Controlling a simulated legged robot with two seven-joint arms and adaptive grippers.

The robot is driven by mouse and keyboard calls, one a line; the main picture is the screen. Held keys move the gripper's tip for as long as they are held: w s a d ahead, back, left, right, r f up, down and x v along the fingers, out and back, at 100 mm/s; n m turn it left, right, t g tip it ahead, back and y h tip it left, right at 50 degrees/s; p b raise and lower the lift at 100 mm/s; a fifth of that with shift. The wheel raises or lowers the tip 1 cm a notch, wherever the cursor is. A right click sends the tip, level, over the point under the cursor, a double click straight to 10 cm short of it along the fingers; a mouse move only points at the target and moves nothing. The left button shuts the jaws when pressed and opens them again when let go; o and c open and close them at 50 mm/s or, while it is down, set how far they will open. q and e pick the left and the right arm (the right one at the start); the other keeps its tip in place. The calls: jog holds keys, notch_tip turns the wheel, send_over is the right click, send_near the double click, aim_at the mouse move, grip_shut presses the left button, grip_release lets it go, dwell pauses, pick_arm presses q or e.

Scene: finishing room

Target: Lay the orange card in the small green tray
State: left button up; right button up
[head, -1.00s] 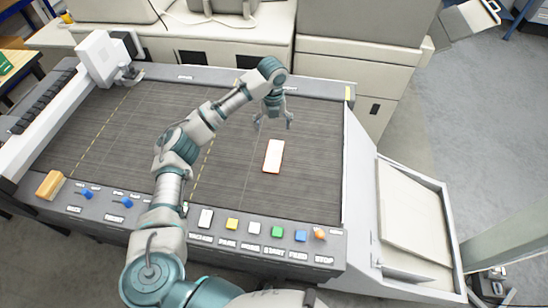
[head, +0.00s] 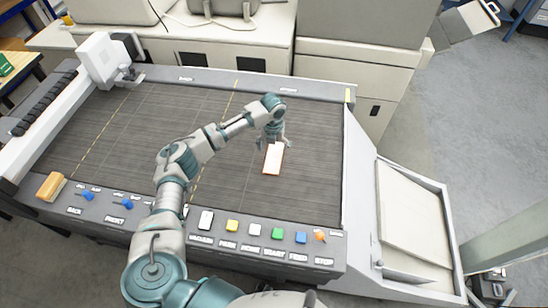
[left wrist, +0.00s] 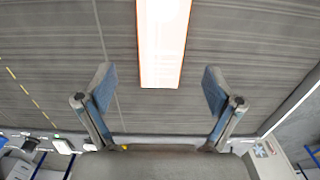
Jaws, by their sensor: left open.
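The orange card (head: 273,160) shows as a pale, nearly white rectangle with an orange edge. It lies flat on the dark ribbed bed of the machine, right of its middle. My left gripper (head: 273,143) is open over the card's far end. In the left wrist view the card (left wrist: 163,40) reaches in between the two spread fingers (left wrist: 158,85), with a gap on each side. A green item (head: 18,62) is cut off at the far left edge; I cannot tell if it is the small green tray. My right gripper is out of view.
A control strip with coloured buttons (head: 277,234) runs along the bed's near edge. A white gantry (head: 40,125) stands at the left, with a wooden block (head: 50,186) near it. A pale side bin (head: 412,215) hangs at the right. The bed around the card is clear.

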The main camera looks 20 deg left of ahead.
aim_at(274, 159)
pick_arm(q)
notch_tip(274, 159, down, 5)
jog(key=shift+d+f+p, duration=0.1)
jog(key=shift+p, duration=0.25)
jog(key=c, duration=1.1)
